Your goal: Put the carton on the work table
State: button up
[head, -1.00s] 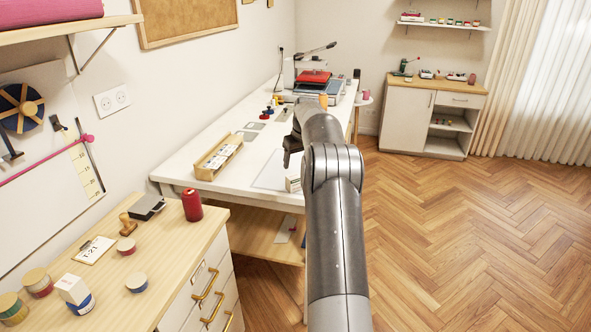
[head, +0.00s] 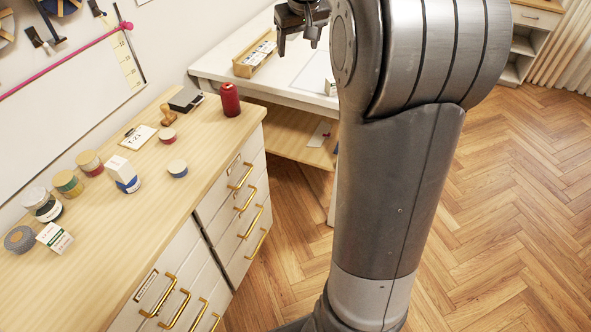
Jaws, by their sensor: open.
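A small white box (head: 118,167), which looks like a carton, is on or against a blue-and-white jar on the wooden cabinet top (head: 150,232); I cannot tell which. A white-and-green box or card (head: 54,237) is farther left. The white work table (head: 298,98) stands beyond the cabinet. My gripper (head: 299,42) is open and empty at the top of the view, in line with the work table and away from the cabinet items. My arm hides much of the table's right part.
Several round tins, a stamp (head: 168,115), a label card (head: 138,137) and a red spool (head: 230,99) are on the cabinet. A wooden tray (head: 255,60) and a small white item (head: 330,87) are on the work table. The cabinet's front middle is clear.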

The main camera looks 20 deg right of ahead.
jog(key=s+a, duration=0.5)
jog(key=s, duration=0.3)
jog(key=s+a, duration=0.4)
jog(key=s, duration=0.4)
jog(key=s+a+f, duration=0.2)
jog(key=s+f, duration=0.1)
jog(key=s, duration=0.4)
jog(key=s+a+f+t, duration=0.1)
jog(key=s+f, duration=0.3)
jog(key=s, duration=0.4)
jog(key=shift+s+a+t+y, duration=0.25)
jog(key=shift+a+t+y, duration=0.05)
jog(key=shift+a, duration=0.55)
jog(key=shift+r, duration=0.1)
